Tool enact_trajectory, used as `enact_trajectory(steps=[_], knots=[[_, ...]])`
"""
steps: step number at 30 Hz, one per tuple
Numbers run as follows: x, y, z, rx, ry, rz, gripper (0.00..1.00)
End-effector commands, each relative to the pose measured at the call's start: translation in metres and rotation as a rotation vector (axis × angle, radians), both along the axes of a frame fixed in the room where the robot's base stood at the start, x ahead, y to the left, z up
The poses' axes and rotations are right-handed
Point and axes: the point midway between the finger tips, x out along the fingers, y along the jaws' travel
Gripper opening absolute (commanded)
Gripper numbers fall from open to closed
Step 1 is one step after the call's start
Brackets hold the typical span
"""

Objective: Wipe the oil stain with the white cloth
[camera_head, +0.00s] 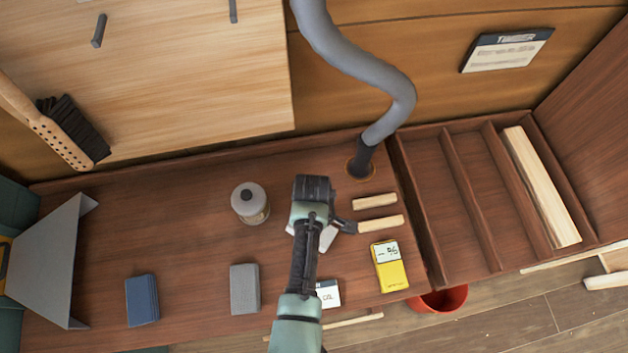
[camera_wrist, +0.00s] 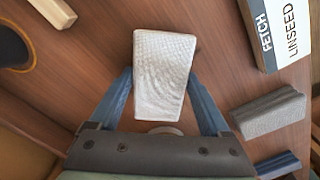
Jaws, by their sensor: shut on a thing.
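The white cloth (camera_wrist: 163,70) is a pale, textured folded pad. It sits between the two blue fingers of my gripper (camera_wrist: 164,85), which is shut on it. In the head view part of the cloth (camera_head: 327,238) shows under my arm, above the middle of the reddish-brown bench top (camera_head: 190,285). My fingers are mostly hidden there by my wrist. I cannot tell whether the cloth touches the wood. No oil stain can be made out in either view; the bench under the cloth and arm is hidden.
A lidded tin (camera_head: 250,203) stands left of my gripper. A grey block (camera_head: 244,289), blue block (camera_head: 142,300), yellow device (camera_head: 390,266), card (camera_head: 328,293) and two wood strips (camera_head: 380,223) surround it. A grey hose (camera_head: 385,85) meets the bench behind. Slotted compartments (camera_head: 465,200) lie right.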

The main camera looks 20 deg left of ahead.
Motion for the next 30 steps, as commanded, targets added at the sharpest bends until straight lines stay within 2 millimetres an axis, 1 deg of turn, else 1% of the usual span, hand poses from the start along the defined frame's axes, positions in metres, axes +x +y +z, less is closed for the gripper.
enact_trajectory(steps=[5,15,18,30], knots=[[0.004,0.002,-0.003,-0.001,0.001,-0.001,0.0],[0.027,0.018,-0.009,0.0,0.0,-0.002,0.0],[0.031,0.02,-0.008,-0.001,0.001,-0.003,0.0],[0.032,0.021,-0.005,-0.001,0.001,-0.004,0.0]])
